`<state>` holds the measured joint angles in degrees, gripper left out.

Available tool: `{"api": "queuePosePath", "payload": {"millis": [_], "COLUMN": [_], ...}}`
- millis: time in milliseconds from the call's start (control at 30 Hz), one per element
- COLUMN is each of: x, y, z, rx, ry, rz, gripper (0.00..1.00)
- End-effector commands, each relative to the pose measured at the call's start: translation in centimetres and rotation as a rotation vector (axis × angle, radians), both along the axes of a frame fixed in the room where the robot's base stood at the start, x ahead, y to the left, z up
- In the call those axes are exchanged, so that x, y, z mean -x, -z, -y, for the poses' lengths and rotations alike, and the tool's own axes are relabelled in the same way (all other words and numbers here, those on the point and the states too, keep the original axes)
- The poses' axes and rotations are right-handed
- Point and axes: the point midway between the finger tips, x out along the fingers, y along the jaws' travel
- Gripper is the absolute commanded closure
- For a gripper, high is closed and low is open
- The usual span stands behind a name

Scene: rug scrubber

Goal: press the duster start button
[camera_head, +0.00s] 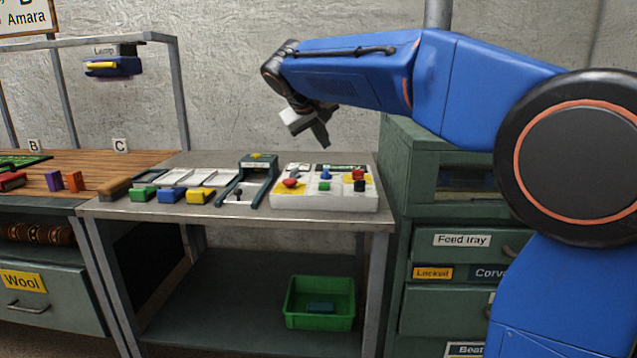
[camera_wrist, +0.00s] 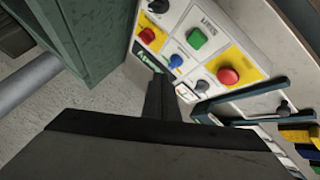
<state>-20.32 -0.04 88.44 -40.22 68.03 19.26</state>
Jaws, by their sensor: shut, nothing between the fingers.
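A white control panel (camera_head: 325,201) stands on the grey bench. In the head view it carries a red mushroom button (camera_head: 290,183) at left, a blue button (camera_head: 325,174), a green button (camera_head: 324,187), a red button (camera_head: 358,174) and a black knob (camera_head: 359,186). The wrist view shows the green button (camera_wrist: 196,38), blue button (camera_wrist: 176,60), red mushroom button (camera_wrist: 228,76) and red button (camera_wrist: 147,35).
A dark green frame (camera_head: 250,180) stands left of the panel, beside green, blue and yellow blocks (camera_head: 170,196). A green cabinet (camera_head: 455,240) stands right of the bench. A green bin (camera_head: 320,303) sits on the lower shelf. Air above the panel is clear except for my arm.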

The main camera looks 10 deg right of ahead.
Motion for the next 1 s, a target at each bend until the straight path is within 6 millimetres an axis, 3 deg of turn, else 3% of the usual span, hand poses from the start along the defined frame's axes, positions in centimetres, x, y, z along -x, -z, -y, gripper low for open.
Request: {"api": "queuePosePath", "payload": {"millis": [467, 1000], "x": [0.0, 0.0], "y": [0.3, 6.1], "z": [0.0, 0.0], "rx": [0.001, 0.001], "ry": [0.001, 0.000], "rz": [0.000, -0.001], "gripper": [1.00, 1.00]}}
